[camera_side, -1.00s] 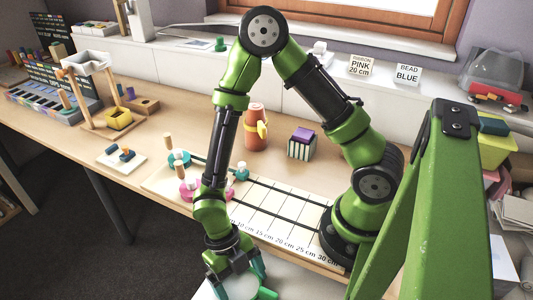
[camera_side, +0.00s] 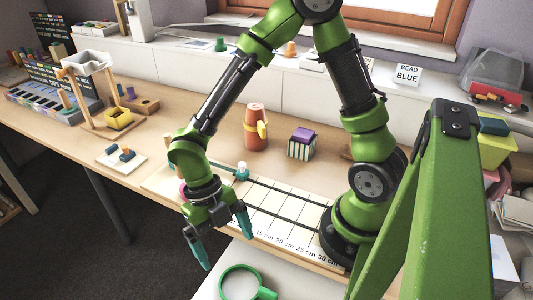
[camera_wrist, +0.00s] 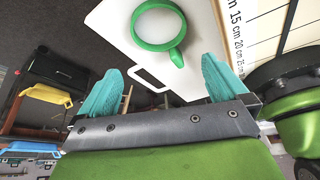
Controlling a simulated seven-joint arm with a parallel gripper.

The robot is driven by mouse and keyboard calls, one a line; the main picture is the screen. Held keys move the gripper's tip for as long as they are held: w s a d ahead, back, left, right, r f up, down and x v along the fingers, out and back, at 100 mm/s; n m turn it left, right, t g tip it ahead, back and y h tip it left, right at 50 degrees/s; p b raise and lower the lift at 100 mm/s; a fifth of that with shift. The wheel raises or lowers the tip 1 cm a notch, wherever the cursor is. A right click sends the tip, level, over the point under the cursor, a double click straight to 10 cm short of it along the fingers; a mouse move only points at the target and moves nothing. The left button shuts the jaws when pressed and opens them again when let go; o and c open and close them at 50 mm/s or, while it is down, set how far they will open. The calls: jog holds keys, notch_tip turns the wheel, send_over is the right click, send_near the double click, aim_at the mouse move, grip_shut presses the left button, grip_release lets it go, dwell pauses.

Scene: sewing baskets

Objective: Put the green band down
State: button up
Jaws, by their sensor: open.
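The green band (camera_side: 223,285), a ring with a short tab, lies on a white surface (camera_side: 300,284) at the bottom of the side view. In the wrist view the whole band (camera_wrist: 155,47) shows near the top, on the white panel (camera_wrist: 112,22) with a handle-like cut-out. My gripper (camera_side: 226,247) is open, its teal fingers spread wide with nothing between them. It hangs above and to the left of the band, apart from it. In the wrist view the fingertips (camera_wrist: 160,75) point toward the band, which lies beyond them.
A ruled measuring board (camera_side: 283,213) lies on the wooden table beside my gripper. An orange cylinder with a yellow band (camera_side: 255,128) and a striped block with a purple top (camera_side: 302,144) stand behind it. A green upright frame (camera_side: 430,200) fills the right foreground.

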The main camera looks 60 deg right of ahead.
jog(key=d+r+m+t, duration=0.5)
jog(key=d+r+m, duration=0.2)
jog(key=m, duration=1)
jog(key=d+r+m+t, duration=0.6)
jog(key=r+m, duration=0.6)
jog(key=m, duration=0.6)
jog(key=shift+w+d+r+m, duration=0.2)
jog(key=shift+d+r+m, duration=0.1)
jog(key=shift+d, duration=0.25)
